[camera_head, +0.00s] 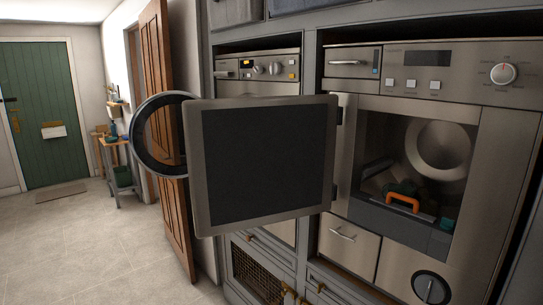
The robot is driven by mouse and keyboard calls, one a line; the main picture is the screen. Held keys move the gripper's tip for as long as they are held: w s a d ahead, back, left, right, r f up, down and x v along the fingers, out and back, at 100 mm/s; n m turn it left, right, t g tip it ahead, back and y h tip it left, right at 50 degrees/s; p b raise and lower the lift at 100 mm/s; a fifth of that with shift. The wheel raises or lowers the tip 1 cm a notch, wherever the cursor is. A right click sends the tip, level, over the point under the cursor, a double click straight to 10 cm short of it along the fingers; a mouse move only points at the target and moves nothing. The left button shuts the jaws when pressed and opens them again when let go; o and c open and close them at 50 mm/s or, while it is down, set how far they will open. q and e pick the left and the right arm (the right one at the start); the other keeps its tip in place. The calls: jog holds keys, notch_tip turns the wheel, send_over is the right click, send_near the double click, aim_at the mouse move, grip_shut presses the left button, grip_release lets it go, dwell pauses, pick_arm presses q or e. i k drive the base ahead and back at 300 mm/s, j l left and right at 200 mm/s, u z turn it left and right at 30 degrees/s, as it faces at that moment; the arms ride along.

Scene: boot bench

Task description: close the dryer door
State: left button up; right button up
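A square door (265,163) with a silver frame and dark panel stands wide open, swung out to the left. Its right edge meets hinges at the left side of the right-hand appliance (462,70). That appliance has a dark rectangular opening with a pale round drum part (438,150) and an orange-handled item (403,202) inside. A round ring-shaped door (160,135) also stands out, partly hidden behind the square door. It seems to belong to the left-hand appliance (262,68), whose front is mostly covered. No label shows which is the dryer. Neither gripper is in view.
A wooden door (165,110) stands left of the appliances, beside the ring-shaped door. Grey cabinets with drawers and a mesh front (255,272) lie below. A small side table (122,165) and green door (40,115) are far back. The tiled floor (90,245) at left is clear.

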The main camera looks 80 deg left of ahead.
aim_at(252, 162)
jog(key=k+j, duration=0.1)
jog(key=j, duration=0.45)
jog(key=k+j, duration=0.1)
jog(key=j, duration=0.45)
jog(key=k+j, duration=0.1)
jog(key=j, duration=0.45)
jog(key=k+j, duration=0.1)
jog(key=j, duration=0.45)
jog(key=k+j, duration=0.1)
jog(key=j, duration=0.45)
jog(key=k+j+z, duration=0.1)
jog(key=j, duration=0.45)
jog(key=k+j, duration=0.15)
jog(key=j, duration=0.35)
jog(key=k+j, duration=0.1)
jog(key=j, duration=0.45)
